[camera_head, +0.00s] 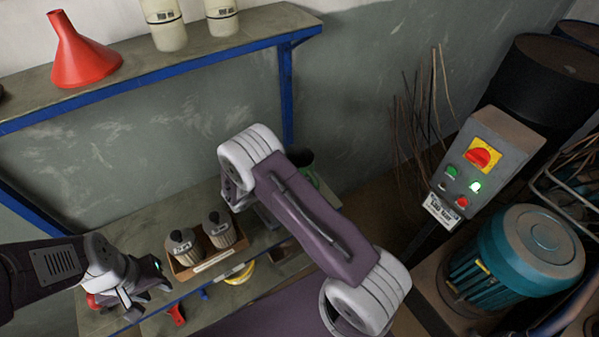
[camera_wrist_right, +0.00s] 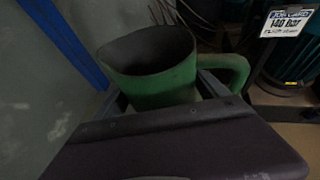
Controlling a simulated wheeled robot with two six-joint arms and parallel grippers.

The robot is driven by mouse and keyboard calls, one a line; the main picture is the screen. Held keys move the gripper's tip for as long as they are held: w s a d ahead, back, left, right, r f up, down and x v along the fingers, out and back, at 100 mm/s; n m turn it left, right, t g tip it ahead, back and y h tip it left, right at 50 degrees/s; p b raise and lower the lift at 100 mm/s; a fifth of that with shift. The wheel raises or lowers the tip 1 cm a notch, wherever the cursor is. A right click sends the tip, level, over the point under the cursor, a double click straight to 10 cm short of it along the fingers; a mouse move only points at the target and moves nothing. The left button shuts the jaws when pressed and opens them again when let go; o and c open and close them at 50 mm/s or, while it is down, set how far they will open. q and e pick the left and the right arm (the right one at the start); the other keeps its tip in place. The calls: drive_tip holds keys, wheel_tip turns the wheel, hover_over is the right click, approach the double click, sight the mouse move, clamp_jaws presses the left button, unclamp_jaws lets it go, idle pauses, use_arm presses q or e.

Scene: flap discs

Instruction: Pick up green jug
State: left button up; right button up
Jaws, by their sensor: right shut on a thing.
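The green jug (camera_wrist_right: 168,88) stands out in the right wrist view, with its dark open mouth toward the camera and its handle on the right. My right gripper (camera_wrist_right: 165,100) is shut on the jug, with its fingers on either side of the body. In the head view the jug (camera_head: 308,172) is mostly hidden behind my right arm; only a dark rim and a bit of green show. My left gripper (camera_head: 140,300) is at the lower left above the lower shelf, near the wooden box; its finger gap is hard to make out.
A wooden box (camera_head: 212,262) with two grey-lidded bottles sits on the lower shelf (camera_head: 150,235). A red funnel (camera_head: 82,55) and two pale containers stand on the upper shelf. A blue post (camera_head: 286,95) rises beside the jug. A control box (camera_head: 485,165) and teal motor (camera_head: 520,258) are right.

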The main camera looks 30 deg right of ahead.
sight(309, 157)
drive_tip(key=shift+r, duration=0.6)
wheel_tip(309, 157, up, 3)
drive_tip(key=shift+f, duration=0.1)
drive_tip(key=s+d+r, duration=0.7)
drive_tip(key=d, duration=0.2)
drive_tip(key=shift+s, duration=0.15)
